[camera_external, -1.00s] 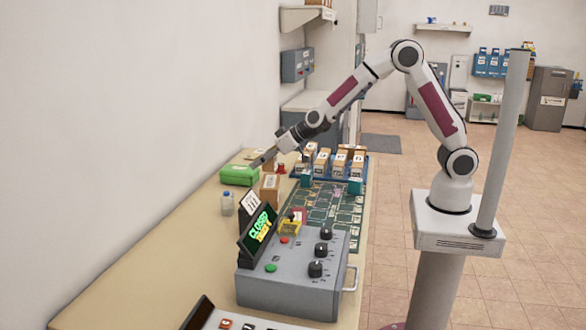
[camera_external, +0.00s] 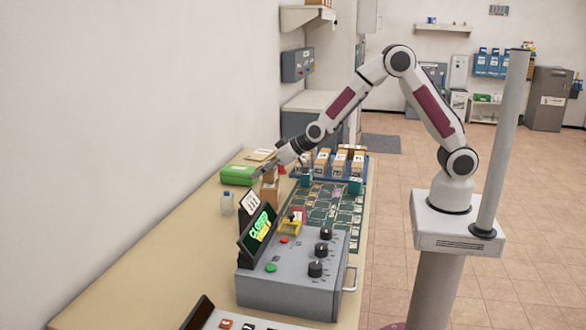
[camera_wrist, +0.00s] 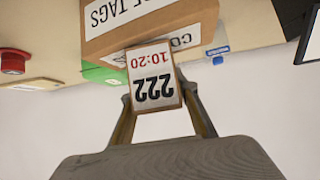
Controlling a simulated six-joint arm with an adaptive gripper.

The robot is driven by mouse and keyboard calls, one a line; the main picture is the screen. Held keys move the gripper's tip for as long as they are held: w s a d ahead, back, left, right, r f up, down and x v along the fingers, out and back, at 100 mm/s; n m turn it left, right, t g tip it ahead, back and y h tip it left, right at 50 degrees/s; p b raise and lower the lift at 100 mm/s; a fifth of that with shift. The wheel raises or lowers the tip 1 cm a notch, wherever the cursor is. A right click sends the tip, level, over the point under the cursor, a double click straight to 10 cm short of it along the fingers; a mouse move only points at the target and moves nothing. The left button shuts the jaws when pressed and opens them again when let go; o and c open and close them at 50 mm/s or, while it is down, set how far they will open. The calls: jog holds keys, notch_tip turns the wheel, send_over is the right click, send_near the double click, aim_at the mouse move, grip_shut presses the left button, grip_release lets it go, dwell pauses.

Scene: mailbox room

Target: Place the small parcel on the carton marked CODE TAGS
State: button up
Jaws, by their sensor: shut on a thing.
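The small parcel (camera_wrist: 152,62) is a little box with a white label reading 222 and 10:20, upside down in the wrist view. My gripper (camera_wrist: 158,95) is shut on it, with one finger at each side. The brown carton (camera_wrist: 185,22) with labels reading TAGS and, partly covered, CO lies right beyond the parcel. The parcel overlaps the carton in this view; I cannot tell whether they touch. In the external view my gripper (camera_external: 258,177) is low, at the top of the carton (camera_external: 270,193), and the parcel is hard to make out.
A green package (camera_external: 238,175) lies to the left and a small bottle (camera_external: 227,204) stands nearer. Several boxes (camera_external: 340,165) stand in a blue rack at the right.

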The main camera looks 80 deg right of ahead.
jog(key=shift+f, duration=0.1)
jog(key=o, duration=1.1)
jog(key=shift+o, duration=0.2)
jog(key=shift+s+r, duration=0.5)
jog(key=shift+r, duration=0.05)
jog(key=v, duration=1)
jog(key=shift+s+r, duration=0.2)
jog(key=shift+s, duration=0.1)
